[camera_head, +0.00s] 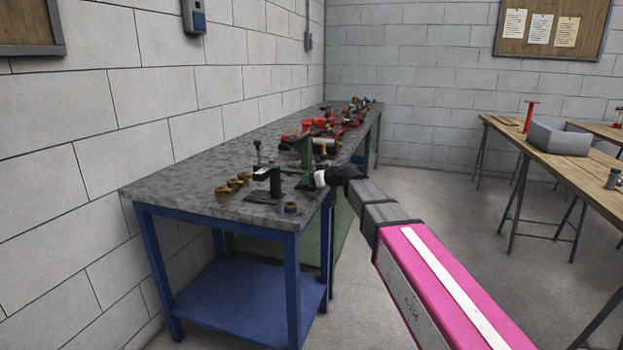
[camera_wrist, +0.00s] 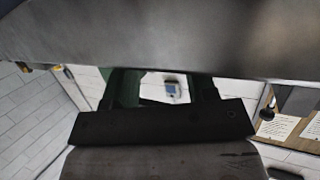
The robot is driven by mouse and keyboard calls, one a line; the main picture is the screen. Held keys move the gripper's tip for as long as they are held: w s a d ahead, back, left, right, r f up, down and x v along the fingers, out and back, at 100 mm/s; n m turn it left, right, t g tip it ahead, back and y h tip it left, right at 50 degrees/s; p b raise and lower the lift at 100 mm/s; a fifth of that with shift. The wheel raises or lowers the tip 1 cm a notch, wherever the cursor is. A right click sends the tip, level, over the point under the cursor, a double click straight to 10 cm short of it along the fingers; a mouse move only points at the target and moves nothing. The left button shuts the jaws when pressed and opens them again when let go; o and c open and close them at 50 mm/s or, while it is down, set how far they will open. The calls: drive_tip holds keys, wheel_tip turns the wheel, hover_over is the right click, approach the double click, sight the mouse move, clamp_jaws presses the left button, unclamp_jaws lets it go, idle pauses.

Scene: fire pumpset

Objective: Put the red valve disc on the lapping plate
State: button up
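My gripper (camera_head: 300,176) is at the front edge of the long workbench (camera_head: 160,183) in the head view, close to a small black stand (camera_head: 268,183). I see no object held. Several red items (camera_head: 325,125) are clustered farther along the bench, too small to tell which is the red valve disc. I cannot make out the lapping plate for certain.
Brass-coloured rings (camera_head: 235,183) lie on the near bench, and another ring (camera_head: 291,207) sits near its front edge. A green upright (camera_head: 306,150) stands just behind my gripper. Wooden tables (camera_head: 500,128) with a grey bin (camera_head: 558,138) are at right. The floor between is clear.

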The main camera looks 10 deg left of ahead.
drive_tip(key=shift+w+f, duration=0.1)
drive_tip(key=shift+f, duration=0.1)
drive_tip(key=shift+r, duration=0.2)
drive_tip(key=r+v, duration=0.1)
drive_tip(key=v, duration=1.1)
drive_tip(key=s+d+f+m+g+h, duration=0.1)
drive_tip(key=s+d+f+m+h, duration=0.2)
drive_tip(key=d+f, duration=0.65)
drive_tip(key=s+d+f+m+g+h, duration=0.25)
drive_tip(key=d+f, duration=0.45)
drive_tip(key=f, duration=0.6)
drive_tip(key=s+d+f+m+g+h, duration=0.1)
drive_tip(key=s+d+f+m+h, duration=0.2)
drive_tip(key=s+d+f, duration=0.3)
drive_tip(key=s+d+f+m+g+h, duration=0.2)
drive_tip(key=s+d+f+m+h, duration=0.2)
drive_tip(key=s+d+f, duration=0.3)
drive_tip(key=d+f, duration=0.1)
drive_tip(key=d, duration=0.4)
drive_tip(key=shift+f, duration=0.4)
